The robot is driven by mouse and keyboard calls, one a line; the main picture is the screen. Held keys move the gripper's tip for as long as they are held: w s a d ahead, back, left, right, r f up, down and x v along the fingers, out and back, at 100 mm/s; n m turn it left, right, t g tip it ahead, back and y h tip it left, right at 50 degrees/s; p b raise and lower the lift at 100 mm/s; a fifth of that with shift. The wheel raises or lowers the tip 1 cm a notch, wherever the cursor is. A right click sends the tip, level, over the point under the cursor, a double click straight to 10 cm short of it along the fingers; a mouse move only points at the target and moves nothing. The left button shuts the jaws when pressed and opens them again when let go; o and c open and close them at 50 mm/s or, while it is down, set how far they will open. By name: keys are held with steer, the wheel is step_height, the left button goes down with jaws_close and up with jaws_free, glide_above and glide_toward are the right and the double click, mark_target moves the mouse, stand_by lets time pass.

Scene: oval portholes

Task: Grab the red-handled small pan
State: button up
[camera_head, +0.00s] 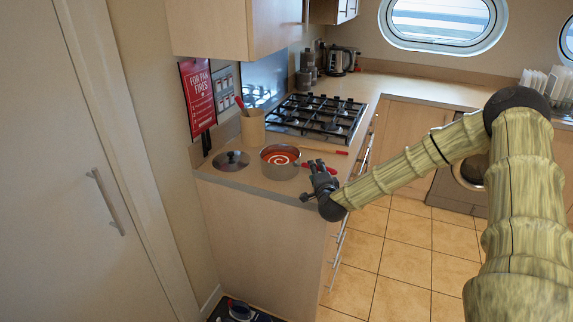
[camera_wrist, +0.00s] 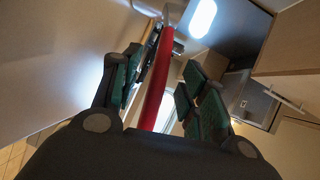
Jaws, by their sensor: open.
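The small pan (camera_head: 280,164) stands near the front edge of the counter in the head view, with orange-red contents showing a pale swirl. Its red handle (camera_head: 332,170) points right, towards my gripper (camera_head: 315,167), which partly covers it. In the wrist view the red handle (camera_wrist: 157,85) runs lengthwise between the two fingers of my gripper (camera_wrist: 163,65). The fingers are open, with a gap visible on each side of the handle, wider on the right. The pan's body is not clear in the wrist view.
A lid (camera_head: 231,159) lies left of the pan, and a utensil pot (camera_head: 252,128) stands behind. A gas hob (camera_head: 318,117) lies beyond. A wooden-coloured stick with a red end (camera_head: 341,153) lies behind the pan handle. Tiled floor (camera_head: 400,235) is clear to the right.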

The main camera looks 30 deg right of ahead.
steer(key=shift+p+x, duration=0.55)
steer(key=shift+x, duration=1.1)
steer(key=shift+a, duration=0.1)
jaws_close()
steer(key=shift+w+r, duration=0.1)
steer(key=shift+w, duration=0.05)
